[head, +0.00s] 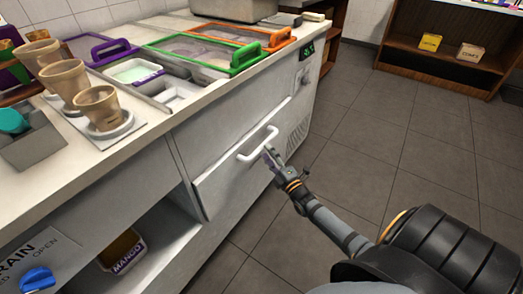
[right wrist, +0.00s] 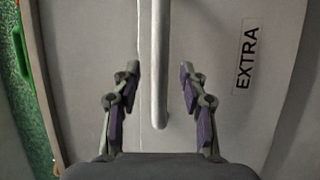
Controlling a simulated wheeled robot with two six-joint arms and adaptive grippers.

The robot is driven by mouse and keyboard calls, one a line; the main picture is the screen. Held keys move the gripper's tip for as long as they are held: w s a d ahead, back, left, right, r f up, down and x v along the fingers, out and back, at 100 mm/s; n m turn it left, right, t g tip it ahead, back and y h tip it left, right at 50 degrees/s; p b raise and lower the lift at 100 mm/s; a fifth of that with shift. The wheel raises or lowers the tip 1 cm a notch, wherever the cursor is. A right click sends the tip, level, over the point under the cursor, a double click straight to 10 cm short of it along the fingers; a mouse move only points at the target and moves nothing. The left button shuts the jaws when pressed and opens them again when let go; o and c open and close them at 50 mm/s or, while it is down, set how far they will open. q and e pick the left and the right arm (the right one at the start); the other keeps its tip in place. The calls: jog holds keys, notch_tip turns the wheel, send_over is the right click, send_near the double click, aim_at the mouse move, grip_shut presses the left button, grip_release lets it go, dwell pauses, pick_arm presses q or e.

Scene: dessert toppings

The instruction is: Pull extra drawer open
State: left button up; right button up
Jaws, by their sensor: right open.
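The extra drawer (head: 225,178) is a pale grey front in the side of the white counter, with a white bar handle (head: 258,144). I cannot tell whether it is fully shut. The right wrist view shows its "EXTRA" label (right wrist: 246,58) and the handle (right wrist: 160,70) close up. My left gripper is out of view.
The counter top (head: 150,155) holds cups (head: 100,107) in a holder and topping bins with purple, green (head: 245,57) and orange frames. Below is an open shelf with a mango container (head: 122,250). Tiled floor (head: 345,130) is clear right of the counter. A wooden shelf (head: 440,60) stands behind.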

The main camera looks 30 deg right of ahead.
aim_at(262, 147)
jog(key=w, duration=0.1)
jog(key=w+b, duration=0.1)
jog(key=w, duration=0.2)
jog(key=shift+r, duration=0.25)
jog(key=shift+w+r, duration=0.1)
jog(key=shift+w, duration=0.15)
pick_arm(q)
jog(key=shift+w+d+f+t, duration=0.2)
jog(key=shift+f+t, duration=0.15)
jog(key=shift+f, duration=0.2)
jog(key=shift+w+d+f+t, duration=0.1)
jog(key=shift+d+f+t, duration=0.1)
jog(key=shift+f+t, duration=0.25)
pick_arm(e)
grip_shut()
